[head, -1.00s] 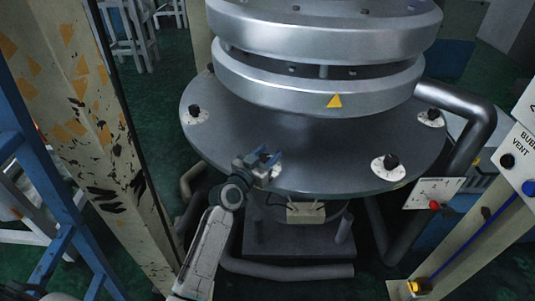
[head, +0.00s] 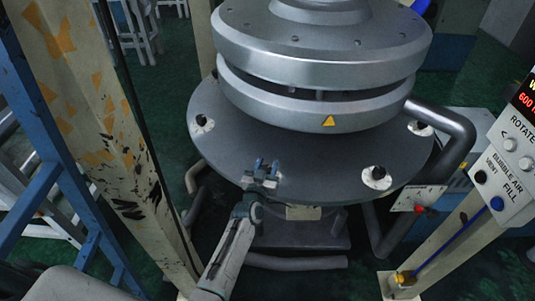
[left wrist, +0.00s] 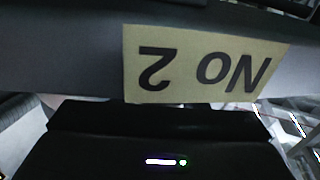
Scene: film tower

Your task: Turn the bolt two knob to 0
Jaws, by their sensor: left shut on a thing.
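My left gripper (head: 267,167) is at the near edge of the round grey flange plate (head: 225,158), over the spot of a knob. It is shut on that knob, which the fingers hide. A bit of its white dial disc (head: 279,181) shows at the right of the fingers; the marks and pointer cannot be read. In the left wrist view a beige label reading "No 2" (left wrist: 200,65) shows upside down on a grey edge, above the dark gripper body (left wrist: 160,140). My right gripper is not in view.
Other black knobs on white discs stand at the plate's left (head: 203,122), right (head: 420,128) and front right (head: 377,176). A silver drum (head: 300,108) rises above the plate. A yellowish post (head: 110,130) stands left; a button panel (head: 508,170) stands right.

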